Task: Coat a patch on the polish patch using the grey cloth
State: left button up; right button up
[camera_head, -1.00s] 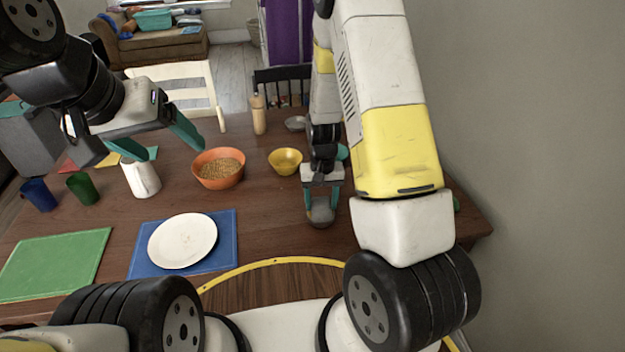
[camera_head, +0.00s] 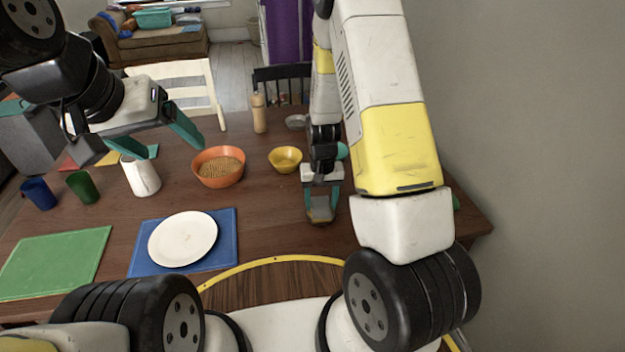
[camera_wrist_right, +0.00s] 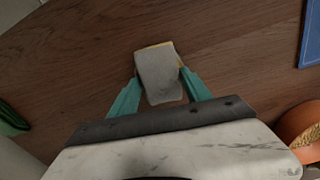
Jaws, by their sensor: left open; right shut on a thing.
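My right gripper (camera_head: 321,196) is shut on the grey cloth (camera_wrist_right: 158,76), low over the right part of the brown table. In the right wrist view the cloth is a small grey block between the two teal fingers. A thin yellow edge (camera_wrist_right: 154,45) shows along the cloth's far side; it may be the polish patch, mostly hidden under the cloth. I cannot tell whether the cloth touches the surface. My left gripper (camera_head: 158,142) is open and empty above the table's left side, over the white mug.
A yellow bowl (camera_head: 286,159) and an orange bowl (camera_head: 219,180) stand left of my right gripper. A white plate (camera_head: 183,239) lies on a blue mat (camera_head: 225,262). A wooden bottle (camera_head: 259,114) stands behind. The table around the cloth is clear.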

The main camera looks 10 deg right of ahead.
aim_at(321, 202)
jog(key=shift+f, duration=0.1)
dwell(0.3)
jog(key=shift+r, duration=3.55)
